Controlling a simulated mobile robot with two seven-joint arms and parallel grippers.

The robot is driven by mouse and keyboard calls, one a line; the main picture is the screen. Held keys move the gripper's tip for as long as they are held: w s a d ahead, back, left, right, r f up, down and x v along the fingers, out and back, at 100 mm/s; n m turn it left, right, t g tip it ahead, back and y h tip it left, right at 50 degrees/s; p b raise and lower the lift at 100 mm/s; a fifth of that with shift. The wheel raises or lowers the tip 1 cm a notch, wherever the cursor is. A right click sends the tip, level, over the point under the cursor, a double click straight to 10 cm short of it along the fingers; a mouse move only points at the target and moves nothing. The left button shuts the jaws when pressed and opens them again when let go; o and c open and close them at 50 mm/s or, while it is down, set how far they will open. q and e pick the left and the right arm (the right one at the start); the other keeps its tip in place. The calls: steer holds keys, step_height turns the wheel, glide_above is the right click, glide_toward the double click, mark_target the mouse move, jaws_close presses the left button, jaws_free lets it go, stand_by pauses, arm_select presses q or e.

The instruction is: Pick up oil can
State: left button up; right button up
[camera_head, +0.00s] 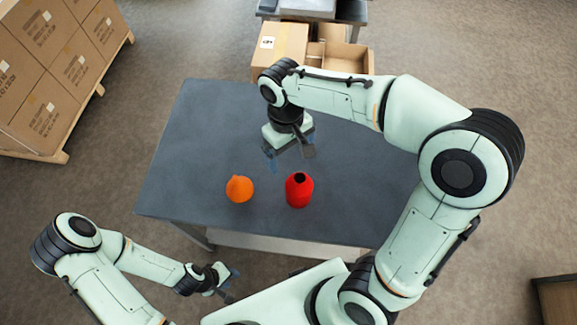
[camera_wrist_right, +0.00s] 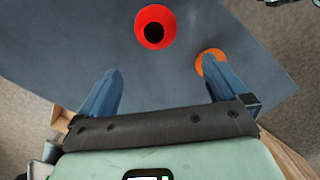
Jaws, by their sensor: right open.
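A red rounded can (camera_head: 299,190) with a dark round opening on top stands on the grey table near its front edge; I take it for the oil can. It also shows at the top of the right wrist view (camera_wrist_right: 155,27), ahead of the fingertips and between their lines. My right gripper (camera_head: 289,160) is open and empty above the table, just behind the red can in the head view. My left gripper (camera_head: 236,284) is off the table's front edge at the lower left, with its fingers apart and nothing between them.
An orange round object (camera_head: 239,189) with a small tip sits left of the can; in the right wrist view it is partly behind a finger. The grey table (camera_head: 200,130) is otherwise clear. Cardboard boxes (camera_head: 280,45) stand behind it, and stacked boxes (camera_head: 60,75) at the left.

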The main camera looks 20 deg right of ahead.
mark_target(294, 175)
steer(key=f, duration=0.2)
steer(key=s+f, duration=0.1)
steer(key=f, duration=0.1)
steer(key=s+f+b, duration=0.1)
steer(key=f, duration=0.2)
steer(key=shift+d, duration=0.1)
steer(key=shift+f, duration=0.55)
steer(key=f, duration=0.3)
steer(key=s+d+f, duration=0.1)
steer(key=f, duration=0.1)
arm_select(q)
steer(key=shift+s+f, duration=0.9)
steer(key=shift+s, duration=0.15)
arm_select(e)
steer(key=c, duration=1.1)
steer(key=shift+c, duration=0.2)
steer(key=shift+r, duration=0.25)
